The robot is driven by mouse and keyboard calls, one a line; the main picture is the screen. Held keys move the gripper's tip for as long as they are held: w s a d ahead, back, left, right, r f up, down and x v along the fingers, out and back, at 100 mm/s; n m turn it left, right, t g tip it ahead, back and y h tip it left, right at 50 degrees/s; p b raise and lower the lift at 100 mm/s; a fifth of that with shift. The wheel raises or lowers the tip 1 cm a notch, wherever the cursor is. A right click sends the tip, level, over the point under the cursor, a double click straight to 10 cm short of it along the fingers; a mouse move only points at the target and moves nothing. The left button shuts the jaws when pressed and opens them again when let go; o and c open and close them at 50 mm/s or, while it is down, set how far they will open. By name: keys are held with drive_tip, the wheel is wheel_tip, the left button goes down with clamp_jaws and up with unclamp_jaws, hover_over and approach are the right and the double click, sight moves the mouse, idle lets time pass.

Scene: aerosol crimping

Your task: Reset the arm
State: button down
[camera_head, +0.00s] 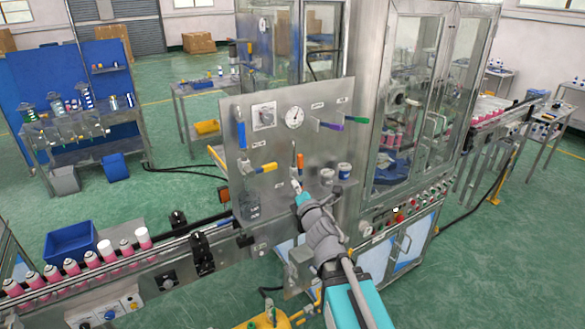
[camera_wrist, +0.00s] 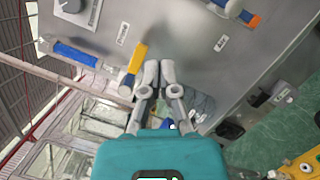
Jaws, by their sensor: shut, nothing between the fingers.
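My arm reaches up from the bottom of the head view to the steel control panel (camera_head: 275,145). My gripper (camera_head: 297,186) is in front of the panel's lower part, beside two small jars. In the wrist view my gripper (camera_wrist: 158,74) has its two grey fingers together with nothing between them. A yellow-handled lever (camera_wrist: 138,58) appears just left of the fingertips there; I cannot tell whether they touch. The panel (camera_wrist: 190,45) fills the upper part of the wrist view.
The panel carries a gauge (camera_head: 294,117), a knob (camera_head: 264,116) and several coloured levers. A conveyor with pink cans (camera_head: 70,267) runs at lower left, with a blue bin (camera_head: 71,243) behind it. A glass-doored steel cabinet (camera_head: 405,135) stands right of the panel.

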drive_tip(key=s+d+f+m+g+h+b, duration=0.1)
drive_tip(key=d+f+m+g+h+b, duration=0.25)
drive_tip(key=d+f+m, duration=0.4)
drive_tip(key=s+d+f+m+g+h+b, duration=0.25)
drive_tip(key=d+f+m+g+h, duration=0.2)
drive_tip(key=f+m, duration=0.55)
drive_tip(key=s+f+m+g+y+b, duration=0.2)
drive_tip(key=s+f+m+g+b, duration=0.5)
drive_tip(key=s+f, duration=0.8)
drive_tip(key=f+m+g, duration=0.1)
drive_tip(key=m+g, duration=0.1)
drive_tip(key=g, duration=0.1)
drive_tip(key=shift+a+f+g+y, duration=0.3)
drive_tip(key=shift+a+f, duration=0.1)
drive_tip(key=shift+s, duration=0.1)
